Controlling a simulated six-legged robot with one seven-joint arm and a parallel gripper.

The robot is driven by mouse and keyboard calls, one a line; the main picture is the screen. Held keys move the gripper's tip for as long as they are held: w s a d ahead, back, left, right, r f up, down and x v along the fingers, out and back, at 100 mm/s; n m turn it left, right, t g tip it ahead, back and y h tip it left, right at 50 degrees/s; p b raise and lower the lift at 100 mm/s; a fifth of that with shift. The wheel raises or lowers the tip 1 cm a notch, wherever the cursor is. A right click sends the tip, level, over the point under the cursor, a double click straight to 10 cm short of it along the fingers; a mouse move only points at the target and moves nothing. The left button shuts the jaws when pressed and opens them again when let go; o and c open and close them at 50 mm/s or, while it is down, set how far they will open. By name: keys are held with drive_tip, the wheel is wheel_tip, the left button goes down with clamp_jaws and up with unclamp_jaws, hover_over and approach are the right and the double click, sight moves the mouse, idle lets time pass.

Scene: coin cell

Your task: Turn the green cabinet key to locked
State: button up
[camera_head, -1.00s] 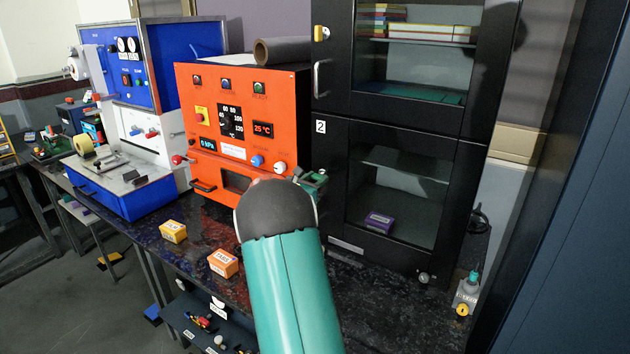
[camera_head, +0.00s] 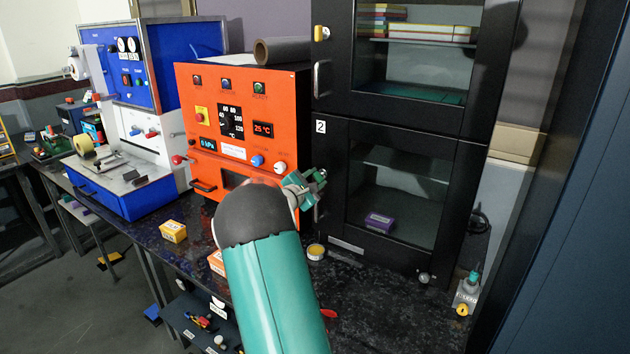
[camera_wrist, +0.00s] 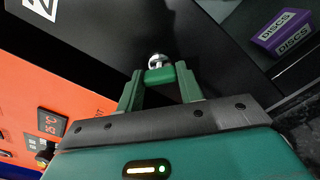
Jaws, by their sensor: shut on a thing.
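The black cabinet marked 2 (camera_head: 327,160) stands right of the orange oven, with its glass door shut. In the wrist view, the green key (camera_wrist: 160,76) sits at a round silver lock (camera_wrist: 157,60) on the cabinet's black front. My gripper (camera_wrist: 159,78) is shut on the key, one green finger on each side of it. In the head view my gripper (camera_head: 315,182) is at the cabinet's left edge, below the 2 label; the key cannot be made out there.
The orange oven (camera_head: 240,110) is close left of my gripper. A purple box (camera_head: 379,222) lies inside the cabinet. On the dark bench are a yellow box (camera_head: 173,231), a partly hidden orange box (camera_head: 216,261) and a small round yellow-topped tin (camera_head: 316,252).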

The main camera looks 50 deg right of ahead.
drive_tip(key=m, duration=0.4)
drive_tip(key=shift+m, duration=0.3)
drive_tip(key=m, duration=0.4)
drive_tip(key=shift+m, duration=0.4)
drive_tip(key=o, duration=1)
drive_tip(key=a, duration=0.4)
drive_tip(key=s+a, duration=0.1)
drive_tip(key=a, duration=0.8)
drive_tip(key=shift+s+a, duration=0.15)
drive_tip(key=shift+a, duration=0.25)
